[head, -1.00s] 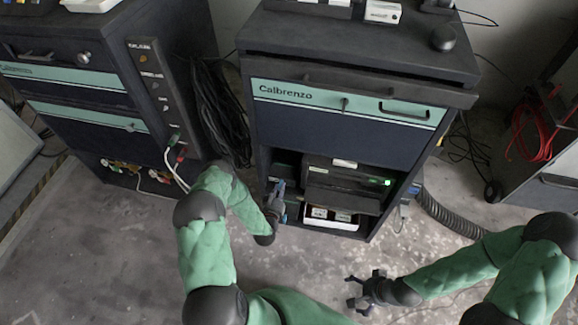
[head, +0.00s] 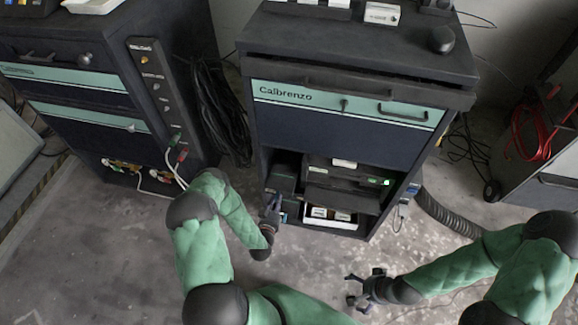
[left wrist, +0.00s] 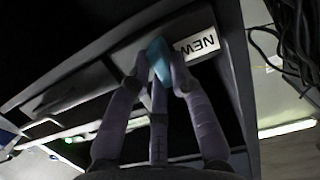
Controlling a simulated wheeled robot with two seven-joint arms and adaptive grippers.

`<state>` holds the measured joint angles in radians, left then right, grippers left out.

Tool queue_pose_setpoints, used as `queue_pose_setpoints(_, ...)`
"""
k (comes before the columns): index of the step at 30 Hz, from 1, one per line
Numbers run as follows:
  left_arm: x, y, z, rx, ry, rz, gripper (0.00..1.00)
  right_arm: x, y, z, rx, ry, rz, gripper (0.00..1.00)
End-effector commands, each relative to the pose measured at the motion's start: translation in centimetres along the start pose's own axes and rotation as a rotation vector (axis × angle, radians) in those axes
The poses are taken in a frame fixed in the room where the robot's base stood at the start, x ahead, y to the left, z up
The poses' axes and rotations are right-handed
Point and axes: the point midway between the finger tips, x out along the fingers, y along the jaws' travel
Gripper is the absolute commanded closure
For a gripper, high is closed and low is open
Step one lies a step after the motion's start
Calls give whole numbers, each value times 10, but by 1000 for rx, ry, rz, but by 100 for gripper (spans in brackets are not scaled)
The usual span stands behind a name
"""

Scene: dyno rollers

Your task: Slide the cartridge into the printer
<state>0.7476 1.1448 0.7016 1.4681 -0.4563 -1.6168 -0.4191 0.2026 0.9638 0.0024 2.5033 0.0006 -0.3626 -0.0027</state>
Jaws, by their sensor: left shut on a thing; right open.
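My left gripper (head: 272,207) is at the left front of the open lower bay of the Calbrenzo cabinet. In the left wrist view its fingers (left wrist: 160,82) are shut on a small teal-blue piece, which I take for the cartridge (left wrist: 157,58); the fingers hide much of it. A white label reading "NEW" (left wrist: 197,44) is close beside it on a dark surface. The dark printer (head: 343,178), with a lit green light, sits in the bay to the right of this gripper. My right gripper (head: 366,288) is open and empty, low over the floor in front of the cabinet.
A white tray (head: 330,224) with small pale items is below the printer. A dark box (head: 284,176) stands at the bay's left. The cabinet's side walls bound the bay. A ribbed hose (head: 445,213) lies at right. The floor in front is mostly clear.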

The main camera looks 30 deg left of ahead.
Motion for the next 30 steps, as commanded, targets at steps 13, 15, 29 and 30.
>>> queue_pose_setpoints(13, -26, -1, 4, 0, 3, -1, 100, -3, -1, 0, 0, 0, 0, 0)
queue_pose_setpoints(15, -30, -1, 5, 0, 3, -2, 100, -3, -1, 0, 0, 0, 0, 0)
queue_pose_setpoints(29, -56, -1, 10, -1, 3, -2, 100, -4, -2, 0, 0, 0, 0, 0)
queue_pose_setpoints(30, -58, -1, 11, -1, 3, -2, 100, -4, -2, 0, 0, 0, 0, 0)
